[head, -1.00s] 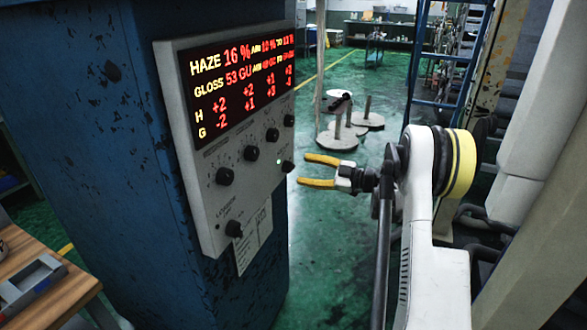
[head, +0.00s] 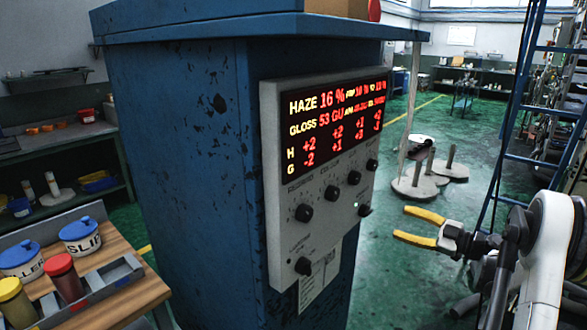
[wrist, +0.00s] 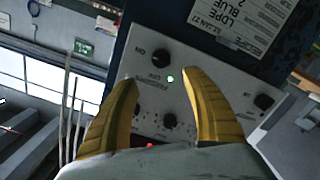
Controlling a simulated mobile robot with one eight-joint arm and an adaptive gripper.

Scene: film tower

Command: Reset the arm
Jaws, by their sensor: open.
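My gripper (head: 418,227) has yellow fingers, spread open and empty, to the right of the control panel (head: 272,150) in the head view. In the wrist view the open fingers of my gripper (wrist: 158,105) point toward the panel (wrist: 150,120), with a lit green lamp (wrist: 170,79) and black knobs between and around them. A gap shows between the fingertips and the panel in the head view. My white arm comes in from the right edge. The panel's display (head: 337,113) reads HAZE 16 % and GLOSS 53 GU.
The blue cabinet (head: 185,150) carries the panel. A wooden table (head: 130,290) at lower left holds a grey tray (head: 120,274) and lidded containers (head: 80,237). A blue ladder (head: 505,120) stands at right. Green floor (head: 405,265) is clear between cabinet and arm.

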